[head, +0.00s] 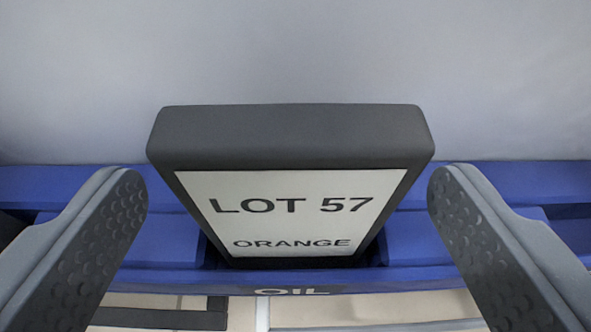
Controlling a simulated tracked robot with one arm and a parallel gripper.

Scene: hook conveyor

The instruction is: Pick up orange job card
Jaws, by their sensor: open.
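The orange job card (290,137) is a dark grey block with a white label reading "LOT 57" and "ORANGE". It stands in a slot of a blue rack (160,240), and its top leans toward me. My gripper (287,190) is open. One finger is to the left of the card and the other to the right, with a gap on each side. Neither finger touches the card. The lower end of the card is hidden in the rack.
A plain grey wall (290,50) rises behind the rack. A pale floor with dark and grey strips shows below.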

